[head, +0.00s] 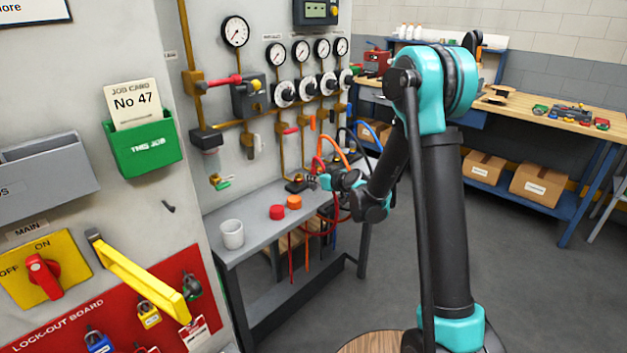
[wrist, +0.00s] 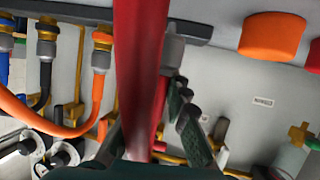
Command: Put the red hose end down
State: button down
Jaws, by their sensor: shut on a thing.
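My gripper (head: 318,181) is low over the back of the grey bench, near the wall panel. In the wrist view its dark fingers (wrist: 150,140) are shut on the red hose end (wrist: 142,60), which fills the middle of the picture. A grey metal fitting (wrist: 173,50) shows just behind the red hose. In the head view the red hose (head: 331,212) hangs in loops by the bench edge; its held end is mostly hidden by my gripper. I cannot tell whether the hose end touches anything.
The grey bench (head: 262,197) holds a white cup (head: 232,234), a red cap (head: 277,212) and an orange cap (head: 294,202). Gauges and pipes line the panel behind.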

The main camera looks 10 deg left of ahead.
jog(key=shift+f, duration=0.45)
jog(key=shift+f, duration=0.1)
jog(key=shift+f, duration=0.35)
jog(key=shift+f, duration=0.1)
jog(key=c, duration=1.5)
grip_release()
